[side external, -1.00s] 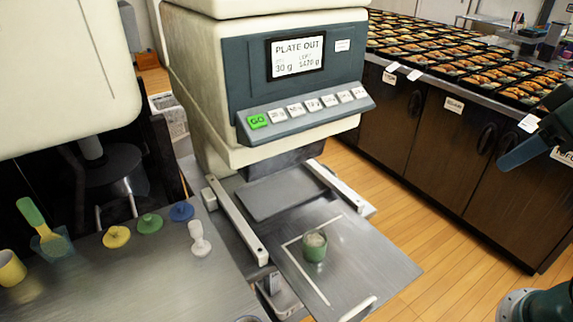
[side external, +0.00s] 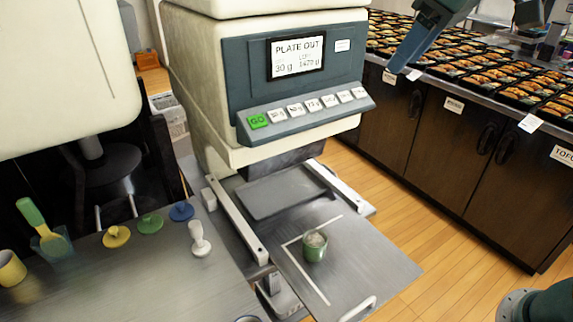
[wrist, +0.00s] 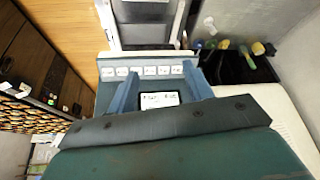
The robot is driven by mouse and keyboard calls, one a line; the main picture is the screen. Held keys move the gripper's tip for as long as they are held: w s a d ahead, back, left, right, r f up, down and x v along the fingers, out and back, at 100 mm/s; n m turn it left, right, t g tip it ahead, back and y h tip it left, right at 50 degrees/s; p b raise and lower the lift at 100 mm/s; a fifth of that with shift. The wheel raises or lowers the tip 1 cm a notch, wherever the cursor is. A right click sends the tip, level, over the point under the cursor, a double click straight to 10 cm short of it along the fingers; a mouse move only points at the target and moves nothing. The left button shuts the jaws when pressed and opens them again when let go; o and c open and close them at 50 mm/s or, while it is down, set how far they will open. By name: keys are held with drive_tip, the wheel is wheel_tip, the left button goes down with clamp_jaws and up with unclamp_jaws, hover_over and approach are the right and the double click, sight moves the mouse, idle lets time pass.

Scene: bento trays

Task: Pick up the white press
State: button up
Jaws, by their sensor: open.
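The white press (side external: 200,240) stands on the metal counter at the left, beside the blue, green and yellow presses. It also shows small in the wrist view (wrist: 209,24). My gripper (side external: 410,42) is at the top right of the side view, high in front of the trays and far from the press. In the wrist view my gripper (wrist: 162,80) is open and empty, with two blue fingers apart over the machine's panel.
The portioning machine (side external: 228,85) stands between my gripper and the press. A blue press (side external: 181,211), green press (side external: 150,223) and yellow press (side external: 116,236) share the counter (side external: 150,285). Bento trays (side external: 510,92) fill the back right.

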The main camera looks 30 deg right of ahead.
drive_tip(key=w+a+n, duration=0.2)
drive_tip(key=w+a, duration=0.5)
drive_tip(key=w, duration=0.1)
drive_tip(key=n+g+y, duration=0.2)
drive_tip(key=n, duration=0.2)
hover_over(194, 232)
drive_tip(key=s+d, duration=0.2)
drive_tip(key=d, duration=0.2)
wheel_tip(194, 232, down, 9)
wheel_tip(194, 232, down, 18)
drive_tip(key=shift+w, duration=0.15)
drive_tip(key=shift+x, duration=4.2)
drive_tip(key=shift+w+d, duration=0.1)
drive_tip(key=shift+x, duration=2.6)
